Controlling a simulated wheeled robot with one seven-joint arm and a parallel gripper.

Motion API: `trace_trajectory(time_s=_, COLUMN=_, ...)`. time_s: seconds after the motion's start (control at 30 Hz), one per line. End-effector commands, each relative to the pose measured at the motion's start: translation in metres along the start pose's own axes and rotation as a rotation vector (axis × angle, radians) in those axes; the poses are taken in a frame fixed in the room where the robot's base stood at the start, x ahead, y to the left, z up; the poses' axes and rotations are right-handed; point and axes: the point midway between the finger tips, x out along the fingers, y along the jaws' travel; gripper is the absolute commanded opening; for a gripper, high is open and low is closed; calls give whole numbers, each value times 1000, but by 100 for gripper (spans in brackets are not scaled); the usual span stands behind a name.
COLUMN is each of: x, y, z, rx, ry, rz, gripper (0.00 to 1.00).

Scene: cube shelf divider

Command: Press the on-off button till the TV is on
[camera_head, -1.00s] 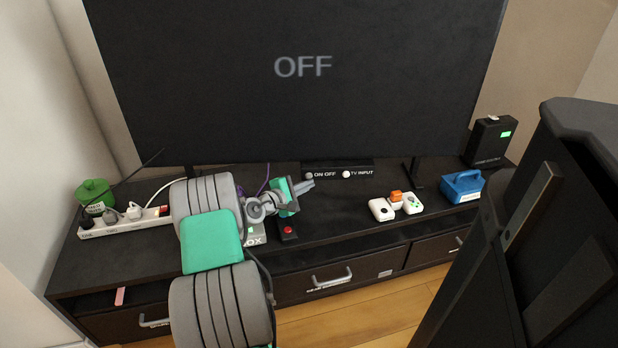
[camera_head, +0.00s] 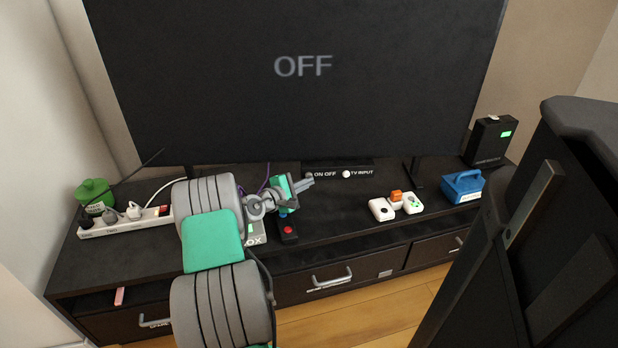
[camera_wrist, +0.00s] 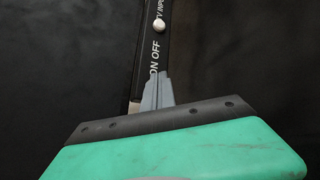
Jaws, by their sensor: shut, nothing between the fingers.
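The TV (camera_head: 300,90) shows the word OFF on a dark screen. The on-off button (camera_head: 309,175) is a small grey knob beside the label ON OFF, below the screen. My gripper (camera_head: 311,181) is shut and empty, with its fingertips right by this button. In the wrist view my gripper (camera_wrist: 158,78) points at the strip (camera_wrist: 150,50) and covers the on-off button, so I cannot tell whether they touch. The white TV INPUT button (camera_head: 346,174) is to the right; it also shows in the wrist view (camera_wrist: 159,25).
A black remote with a red button (camera_head: 288,230) lies below my gripper on the dark cabinet (camera_head: 340,225). White and orange blocks (camera_head: 396,204) and a blue box (camera_head: 462,187) are to the right. A power strip (camera_head: 125,222) and green container (camera_head: 94,193) are at left.

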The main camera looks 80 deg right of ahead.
Motion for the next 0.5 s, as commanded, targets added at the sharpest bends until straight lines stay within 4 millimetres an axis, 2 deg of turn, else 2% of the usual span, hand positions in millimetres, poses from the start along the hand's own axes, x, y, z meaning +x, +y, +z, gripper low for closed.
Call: trace_trajectory(time_s=0.5, x=5, y=3, z=-3, rx=-1, ry=0, rz=0, gripper=0)
